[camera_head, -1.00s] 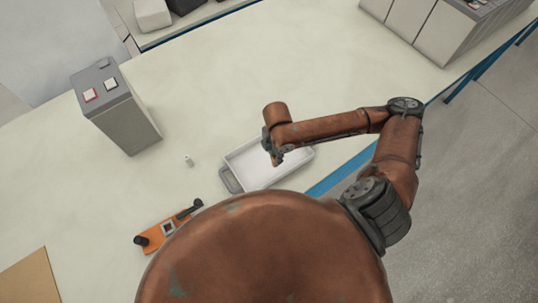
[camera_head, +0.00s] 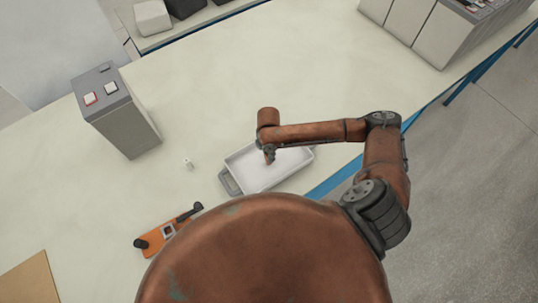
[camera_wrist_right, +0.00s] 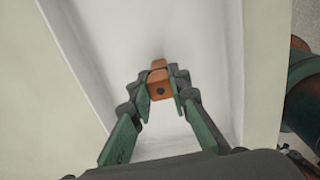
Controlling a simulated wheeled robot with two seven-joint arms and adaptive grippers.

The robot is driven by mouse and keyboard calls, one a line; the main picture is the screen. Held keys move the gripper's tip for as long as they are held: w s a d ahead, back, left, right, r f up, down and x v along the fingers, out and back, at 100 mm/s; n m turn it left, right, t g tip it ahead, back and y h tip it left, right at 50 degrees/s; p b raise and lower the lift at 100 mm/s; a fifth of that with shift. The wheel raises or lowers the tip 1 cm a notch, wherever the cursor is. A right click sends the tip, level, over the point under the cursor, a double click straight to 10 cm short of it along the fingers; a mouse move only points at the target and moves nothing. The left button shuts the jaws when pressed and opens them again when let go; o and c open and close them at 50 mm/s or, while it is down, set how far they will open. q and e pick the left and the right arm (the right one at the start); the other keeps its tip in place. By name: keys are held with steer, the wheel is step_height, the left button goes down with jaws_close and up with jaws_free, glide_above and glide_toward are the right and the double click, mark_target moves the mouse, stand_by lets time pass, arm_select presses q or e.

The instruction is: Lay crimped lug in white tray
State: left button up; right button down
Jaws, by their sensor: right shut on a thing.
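The white tray (camera_head: 285,173) lies on the pale table, with a grey handle at its left end. My right gripper (camera_head: 269,156) is over the tray, pointing down. In the right wrist view my right gripper (camera_wrist_right: 158,92) is shut on the crimped lug (camera_wrist_right: 158,82), a small copper-orange piece with a dark round hole in its near end. The tray's white floor (camera_wrist_right: 200,55) lies behind and below the lug. I cannot tell whether the lug touches the floor. My left gripper is not in view.
A grey box with two buttons (camera_head: 125,122) stands at the left. A small white piece (camera_head: 188,163) is left of the tray. An orange tool with black handles (camera_head: 167,231) lies nearer. Large grey batteries (camera_head: 425,32) stand at the top right. The table behind the tray is clear.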

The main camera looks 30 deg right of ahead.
steer(key=c, duration=1.8)
jaws_free()
steer(key=shift+f, duration=0.1)
step_height(320, 180, up, 12)
steer(key=shift+r, duration=0.15)
